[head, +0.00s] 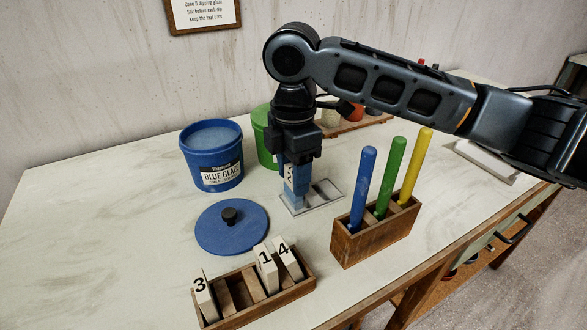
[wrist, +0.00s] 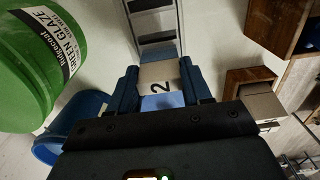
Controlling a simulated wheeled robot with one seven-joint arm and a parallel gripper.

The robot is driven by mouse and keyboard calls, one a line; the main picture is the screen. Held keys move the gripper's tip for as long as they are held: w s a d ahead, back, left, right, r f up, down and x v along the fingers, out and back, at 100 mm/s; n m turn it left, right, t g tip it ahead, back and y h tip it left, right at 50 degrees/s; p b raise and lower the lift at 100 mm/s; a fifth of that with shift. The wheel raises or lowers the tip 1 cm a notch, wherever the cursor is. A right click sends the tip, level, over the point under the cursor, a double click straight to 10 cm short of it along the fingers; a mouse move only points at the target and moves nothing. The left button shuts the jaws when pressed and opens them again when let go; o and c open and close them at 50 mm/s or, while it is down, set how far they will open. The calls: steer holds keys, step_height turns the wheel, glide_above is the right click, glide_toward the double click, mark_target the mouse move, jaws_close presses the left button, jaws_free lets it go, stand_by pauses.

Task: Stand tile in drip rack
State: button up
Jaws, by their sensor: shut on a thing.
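My gripper (head: 292,160) points down and is shut on a pale tile marked 2 (head: 290,179), whose lower part is blue. The wrist view shows this tile (wrist: 158,78) between the two blue fingers. The tile is upright over the left end of the low grey drip rack (head: 325,188). Its lower end appears at or in the rack's left slot; I cannot tell whether it rests on the bottom. The rack's other visible slots look empty, and they show as dark openings in the wrist view (wrist: 153,22).
A blue glaze bucket (head: 212,160) and green glaze bucket (head: 265,135) stand behind to the left. A blue lid (head: 232,228) lies in front. A wooden tile box (head: 240,312) holds tiles 3, 1 and 4. A wooden block (head: 350,248) with blue, green and yellow sticks stands close right of the rack.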

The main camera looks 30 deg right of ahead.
steer(key=o, duration=1.2)
steer(key=shift+c, duration=0.2)
step_height(320, 180, up, 7)
steer(key=p, duration=0.6)
